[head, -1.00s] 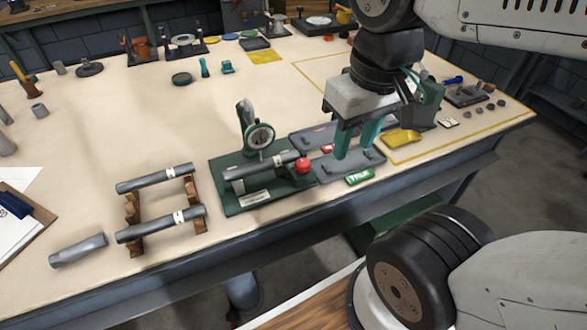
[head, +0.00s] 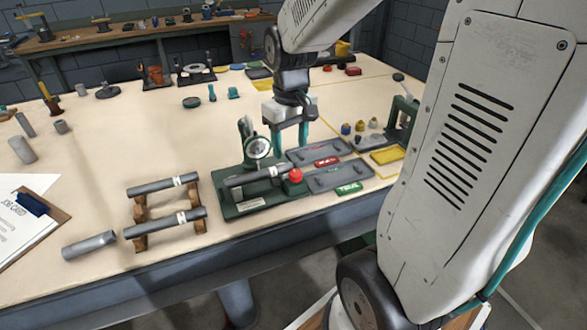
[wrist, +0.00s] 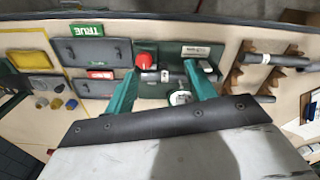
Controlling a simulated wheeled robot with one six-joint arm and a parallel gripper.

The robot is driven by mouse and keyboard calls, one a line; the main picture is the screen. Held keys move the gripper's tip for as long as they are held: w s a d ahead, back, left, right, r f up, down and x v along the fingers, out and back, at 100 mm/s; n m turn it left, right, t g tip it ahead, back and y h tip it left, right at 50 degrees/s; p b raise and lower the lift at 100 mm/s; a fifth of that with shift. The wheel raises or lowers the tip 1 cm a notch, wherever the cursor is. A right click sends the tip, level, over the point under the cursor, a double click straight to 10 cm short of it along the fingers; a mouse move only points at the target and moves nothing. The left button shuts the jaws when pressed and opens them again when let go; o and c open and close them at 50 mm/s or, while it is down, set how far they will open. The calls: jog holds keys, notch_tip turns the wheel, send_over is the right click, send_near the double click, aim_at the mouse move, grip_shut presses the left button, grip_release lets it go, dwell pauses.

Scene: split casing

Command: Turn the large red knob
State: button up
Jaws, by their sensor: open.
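The large red knob (head: 295,175) sits at the right end of a green gauge fixture (head: 228,208), by the end of a grey shaft (head: 255,177) resting in it. A dial gauge (head: 258,147) stands upright behind the shaft. My gripper (head: 289,147) is open and empty, pointing down behind and above the knob. In the wrist view, my gripper (wrist: 161,70) has its fingers spread over the fixture. The red knob (wrist: 145,60) shows between the fingertips, nearer the left one. It appears apart from both fingers.
Two grey trays, with a red label (head: 326,162) and a green "TRUE" label (head: 349,188), lie right of the fixture. A wooden rack (head: 140,210) with two shafts and a loose cylinder (head: 89,245) are at left. A yellow tray (head: 386,156) is at right.

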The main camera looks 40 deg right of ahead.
send_over(296, 173)
notch_tip(296, 173, down, 6)
jog(key=shift+r, duration=0.25)
notch_tip(296, 173, down, 8)
jog(key=shift+w+r, duration=0.1)
jog(key=shift+r, duration=0.05)
jog(key=c, duration=1)
